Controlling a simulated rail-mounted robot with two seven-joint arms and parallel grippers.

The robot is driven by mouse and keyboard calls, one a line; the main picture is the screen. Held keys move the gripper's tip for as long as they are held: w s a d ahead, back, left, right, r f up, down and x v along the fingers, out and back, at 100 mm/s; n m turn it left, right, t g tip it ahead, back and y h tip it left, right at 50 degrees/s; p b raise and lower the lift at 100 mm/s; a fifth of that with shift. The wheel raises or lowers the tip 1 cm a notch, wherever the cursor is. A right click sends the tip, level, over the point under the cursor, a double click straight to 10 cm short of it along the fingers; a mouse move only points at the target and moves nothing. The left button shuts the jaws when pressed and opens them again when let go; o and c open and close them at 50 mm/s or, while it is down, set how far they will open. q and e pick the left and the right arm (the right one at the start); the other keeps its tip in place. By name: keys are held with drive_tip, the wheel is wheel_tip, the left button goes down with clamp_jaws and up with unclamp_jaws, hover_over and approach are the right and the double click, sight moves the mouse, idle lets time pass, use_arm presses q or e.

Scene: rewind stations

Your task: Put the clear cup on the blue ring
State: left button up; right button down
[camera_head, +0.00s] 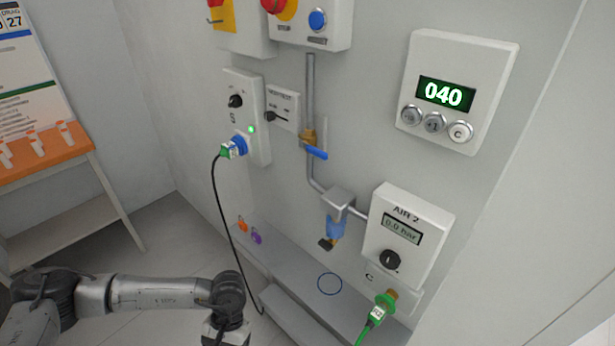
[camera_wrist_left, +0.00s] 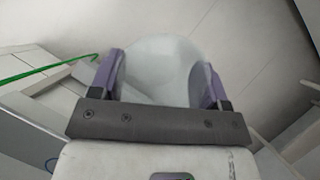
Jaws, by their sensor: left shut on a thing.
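The clear cup (camera_wrist_left: 160,62) is a pale, see-through shape between the two purple-sided fingers of my left gripper (camera_wrist_left: 158,85) in the left wrist view. The gripper is shut on it. In the head view my left arm comes in from the left and its wrist runs off the bottom edge, so the gripper and cup are hidden there. The blue ring (camera_head: 329,284) is a thin outline on the grey ledge below the blue-bowled filter, and it looks empty. The ring lies to the right of my left wrist and higher in the picture. My right gripper is not in view.
A green plug with its cable (camera_head: 376,312) hangs just right of the ring. A black cable (camera_head: 215,205) droops down left of the ledge (camera_head: 290,268). The air panel (camera_head: 408,235) and filter (camera_head: 336,222) overhang the ledge. An orange-topped shelf (camera_head: 45,160) stands far left.

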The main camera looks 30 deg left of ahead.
use_arm(q)
drive_tip(key=w+d+r+m+y+p, duration=0.1)
drive_tip(key=w+d+r+p, duration=0.4)
drive_tip(key=r, duration=0.7)
drive_tip(key=w+d+r+m+p, duration=0.25)
drive_tip(key=w+r, duration=0.35)
drive_tip(key=r, duration=0.6)
drive_tip(key=w+d+r+y+p, duration=0.1)
drive_tip(key=w+d+r+p, duration=0.4)
drive_tip(key=r, duration=0.7)
drive_tip(key=s+r+p, duration=0.4)
drive_tip(key=r+p, duration=1.2)
drive_tip(key=p, duration=0.2)
drive_tip(key=s+a+r+p, duration=0.1)
drive_tip(key=s+r+p, duration=0.2)
drive_tip(key=r+p, duration=1.3)
drive_tip(key=p, duration=0.2)
drive_tip(key=shift+s+r+p, duration=0.25)
drive_tip(key=shift+s+p, duration=0.05)
drive_tip(key=shift+s, duration=0.1)
